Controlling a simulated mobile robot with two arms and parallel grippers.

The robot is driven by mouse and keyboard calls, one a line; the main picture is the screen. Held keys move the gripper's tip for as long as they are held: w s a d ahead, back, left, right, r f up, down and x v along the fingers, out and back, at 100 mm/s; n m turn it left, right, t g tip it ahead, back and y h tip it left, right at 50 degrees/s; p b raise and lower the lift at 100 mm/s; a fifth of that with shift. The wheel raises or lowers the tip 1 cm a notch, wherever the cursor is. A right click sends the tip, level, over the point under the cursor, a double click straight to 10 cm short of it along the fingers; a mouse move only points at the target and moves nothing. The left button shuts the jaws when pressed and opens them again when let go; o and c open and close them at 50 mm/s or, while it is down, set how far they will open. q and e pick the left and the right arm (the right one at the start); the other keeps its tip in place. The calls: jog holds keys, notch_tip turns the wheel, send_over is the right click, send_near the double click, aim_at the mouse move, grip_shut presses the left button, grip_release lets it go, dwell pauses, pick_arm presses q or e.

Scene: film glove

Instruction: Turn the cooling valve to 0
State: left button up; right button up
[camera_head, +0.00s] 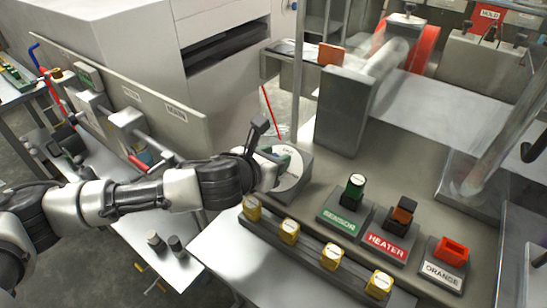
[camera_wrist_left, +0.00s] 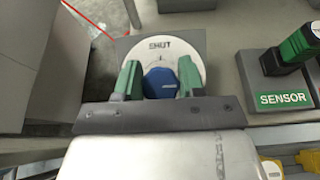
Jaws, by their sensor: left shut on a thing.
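The valve's round white dial (camera_head: 291,180) sits on a grey block beyond the end of my left arm. In the left wrist view the dial face (camera_wrist_left: 160,52) carries dark lettering at its top that seems to read SHUT. A blue knob (camera_wrist_left: 160,84) stands at the dial's lower middle. My left gripper (camera_head: 271,155) is at the dial, and its green fingers (camera_wrist_left: 158,76) are on both sides of the blue knob, shut on it. The knob is hidden behind the gripper in the head view. No 0 mark is readable. My right gripper is not in view.
A row of yellow-topped pieces (camera_head: 289,232) lines the front edge. A tall grey block (camera_head: 342,110) rises behind the dial. A thin red rod (camera_head: 271,112) shows behind the gripper.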

pick_arm(q)
jog(key=shift+r+n+t+y+p, duration=0.15)
jog(key=shift+n+t+y+p, duration=0.35)
jog(key=shift+n+p, duration=0.6)
jog(key=n+y+p, duration=0.3)
jog(key=n+p, duration=0.2)
jog(key=n+g+y+p, duration=0.1)
jog(key=n+y+p, duration=0.2)
jog(key=n+p, duration=0.2)
jog(key=n+y+p, duration=0.3)
jog(key=n+p, duration=0.1)
jog(key=p, duration=0.1)
jog(key=shift+a+n+g+p, duration=0.2)
jog(key=shift+n+g+p, duration=0.1)
jog(key=shift+n+p, duration=0.1)
jog(key=shift+f+n+g+y+p, duration=0.25)
jog(key=shift+n+g+y+p, duration=0.4)
jog(key=shift+n+p, duration=0.85)
jog(key=o, duration=0.9)
jog(key=shift+a, duration=0.1)
jog(key=shift+c, duration=0.2)
jog(key=b+v, duration=0.1)
jog(key=v, duration=1)
